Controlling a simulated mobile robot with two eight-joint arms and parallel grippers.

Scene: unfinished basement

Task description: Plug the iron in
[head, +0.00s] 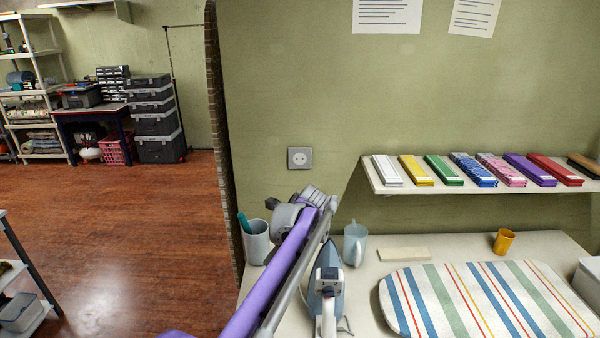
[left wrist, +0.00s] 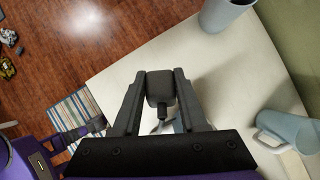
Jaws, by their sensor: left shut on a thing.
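A dark grey plug (left wrist: 160,88) is held between the two fingers of my left gripper (left wrist: 161,80) in the left wrist view, with a short piece of its cord end showing. In the head view my left gripper (head: 316,198) is over the back of the table, below and slightly right of the square wall socket (head: 299,158). The plug is apart from the socket, and my gripper hides it in the head view. The blue and white iron (head: 327,285) stands on the table right beside my left arm. Most of its cord is hidden. My right gripper is not in view.
A grey-white cup (head: 256,243) with a teal item stands left of my gripper, and a pale blue jug (head: 355,244) stands right. A striped mat (head: 470,300) and an orange cup (head: 503,241) are farther right. A wall shelf (head: 470,179) holds folded cloths. The wall around the socket is clear.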

